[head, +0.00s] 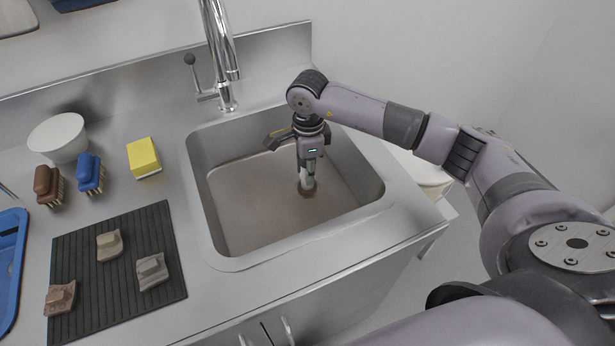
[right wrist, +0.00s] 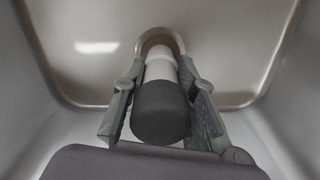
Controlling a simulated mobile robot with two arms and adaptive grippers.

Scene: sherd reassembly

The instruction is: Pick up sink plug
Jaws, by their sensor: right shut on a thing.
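The sink plug (right wrist: 162,112) is a white upright tube with a dark grey rounded top. My right gripper (right wrist: 160,72) is shut on it, one finger on each side. In the head view my right gripper (head: 307,172) points straight down into the sink (head: 240,205), and a short pale part of the plug shows between its fingertips. The plug's lower end is at the round drain (right wrist: 160,42); I cannot tell whether it is seated or lifted clear. My left gripper is not in view.
The tap (head: 222,60) rises behind the sink. Left of it are a yellow sponge (head: 144,156), blue brush (head: 90,173), brown brush (head: 48,184) and white bowl (head: 58,136). Three sherds lie on a black ribbed mat (head: 85,262); a blue tray (head: 10,255) is at far left.

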